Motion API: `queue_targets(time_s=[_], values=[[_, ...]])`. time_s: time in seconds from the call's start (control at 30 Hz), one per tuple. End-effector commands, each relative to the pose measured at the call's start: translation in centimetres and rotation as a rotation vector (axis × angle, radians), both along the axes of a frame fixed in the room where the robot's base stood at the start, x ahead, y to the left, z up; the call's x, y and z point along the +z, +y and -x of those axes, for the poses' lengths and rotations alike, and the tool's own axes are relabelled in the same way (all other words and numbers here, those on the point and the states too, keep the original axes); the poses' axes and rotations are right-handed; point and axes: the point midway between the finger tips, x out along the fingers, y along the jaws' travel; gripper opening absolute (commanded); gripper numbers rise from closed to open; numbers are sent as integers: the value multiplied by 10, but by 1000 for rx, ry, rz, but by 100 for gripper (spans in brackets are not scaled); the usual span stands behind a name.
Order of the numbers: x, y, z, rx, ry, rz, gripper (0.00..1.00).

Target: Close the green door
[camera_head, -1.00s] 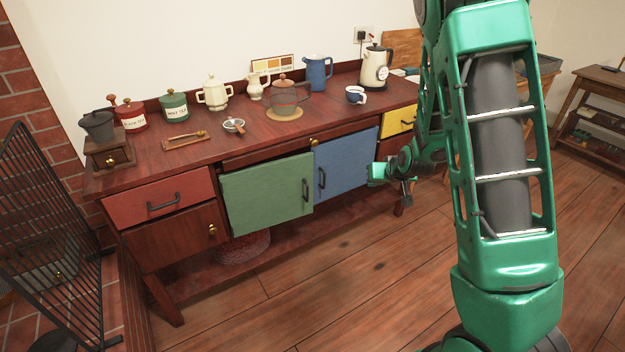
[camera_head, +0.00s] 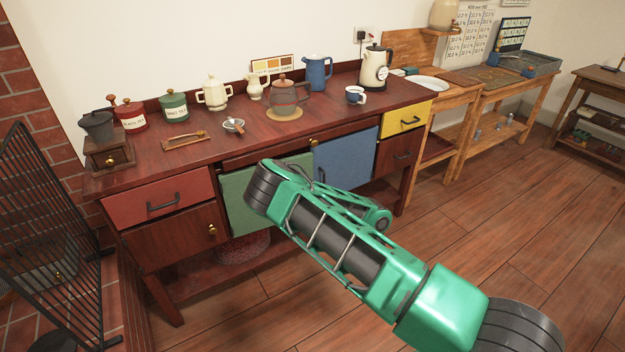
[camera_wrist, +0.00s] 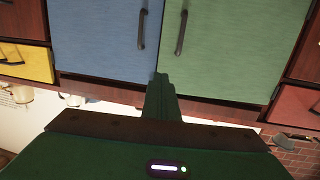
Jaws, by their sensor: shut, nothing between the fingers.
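The green door (camera_head: 236,205) is on the front of the dark red wooden sideboard, left of the blue door (camera_head: 352,160). My arm covers much of it in the head view. In the wrist view, which is upside down, the green door (camera_wrist: 238,45) and its dark handle (camera_wrist: 182,32) show right of the blue door (camera_wrist: 100,35). The green door looks nearly in line with the blue one; I cannot tell whether it is fully shut. My gripper (camera_wrist: 161,78) is shut and empty, in front of the seam between the doors. My arm hides it in the head view.
The sideboard top (camera_head: 330,108) carries a teapot (camera_head: 284,93), a blue jug (camera_head: 318,72), a kettle (camera_head: 376,68) and canisters. A black metal grille (camera_head: 45,235) stands at the left. The wooden floor (camera_head: 500,240) at the right is open.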

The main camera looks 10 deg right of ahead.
Motion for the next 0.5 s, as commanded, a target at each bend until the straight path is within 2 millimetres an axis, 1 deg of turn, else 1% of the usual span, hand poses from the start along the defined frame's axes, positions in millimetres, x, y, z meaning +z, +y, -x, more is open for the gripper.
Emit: queue_targets(time_s=[0.03, 0.27, 0.37, 0.5], values=[[-5, 3, 3, 12, -21, 4, 0], [-7, 9, 10, 32, -90, -1, 0], [-7, 10, 7, 32, -97, -4, 0], [-6, 12, -8, 31, -99, -6, 0]])
